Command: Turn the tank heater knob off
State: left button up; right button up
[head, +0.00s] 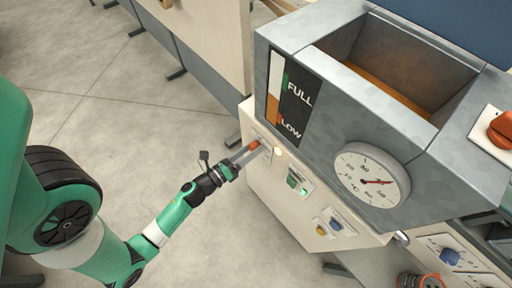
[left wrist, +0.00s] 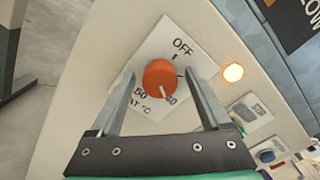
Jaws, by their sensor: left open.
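The tank heater knob is a round orange knob (left wrist: 160,77) on a white plate marked OFF, 40 and 50 °C. Its white mark points down toward the 40, away from OFF at the top. In the head view the knob (head: 254,145) is at the left end of the cream panel under the tank. My left gripper (left wrist: 159,72) is open, with one finger on each side of the knob. Gaps show between the fingers and the knob. In the head view this gripper (head: 243,156) reaches the panel from the lower left. My right gripper is not in view.
A lit round lamp (left wrist: 233,72) is right of the knob plate. The grey tank (head: 375,110) with a dial gauge (head: 371,176) overhangs the panel. Open floor lies to the left.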

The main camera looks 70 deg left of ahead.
pick_arm(q)
jog(key=shift+s, duration=0.15)
jog(key=shift+c, duration=0.9)
grip_shut()
